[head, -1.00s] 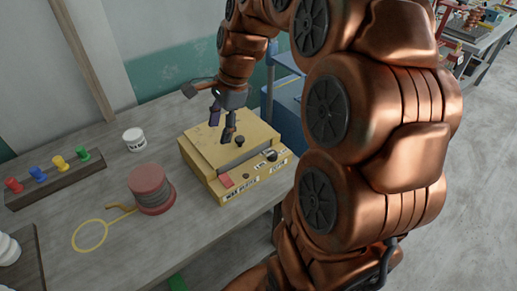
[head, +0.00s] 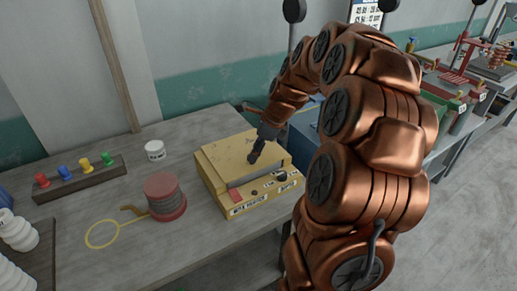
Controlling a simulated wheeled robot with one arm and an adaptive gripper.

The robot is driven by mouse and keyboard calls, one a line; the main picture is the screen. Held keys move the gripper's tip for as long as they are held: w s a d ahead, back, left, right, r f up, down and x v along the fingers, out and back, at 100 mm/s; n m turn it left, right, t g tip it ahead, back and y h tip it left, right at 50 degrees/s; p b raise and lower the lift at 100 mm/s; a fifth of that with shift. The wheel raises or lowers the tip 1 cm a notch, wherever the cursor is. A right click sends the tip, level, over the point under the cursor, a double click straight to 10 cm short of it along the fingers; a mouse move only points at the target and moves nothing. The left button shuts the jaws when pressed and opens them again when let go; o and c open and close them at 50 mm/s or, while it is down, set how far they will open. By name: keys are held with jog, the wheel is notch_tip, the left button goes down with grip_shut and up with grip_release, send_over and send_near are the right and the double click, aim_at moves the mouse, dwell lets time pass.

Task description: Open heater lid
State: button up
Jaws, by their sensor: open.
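The wax heater (head: 237,204) is a yellow box on the grey workbench, in the middle of the head view. Its flat yellow lid (head: 226,158) lies closed on top. A dark knob and a red patch show on the front part. My gripper (head: 254,158) is over the lid's front right part, pointing down. Its fingers look dark and hide the lid knob; I cannot tell whether they touch it. The gripper is open, with nothing seen held in it.
A red spool (head: 165,197) with a yellow wire loop (head: 102,234) lies left of the heater. White stacked pieces (head: 18,232) are at the left edge. A blue cabinet (head: 305,128) is behind my arm.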

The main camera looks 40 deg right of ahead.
jog(key=shift+x, duration=0.9)
grip_shut()
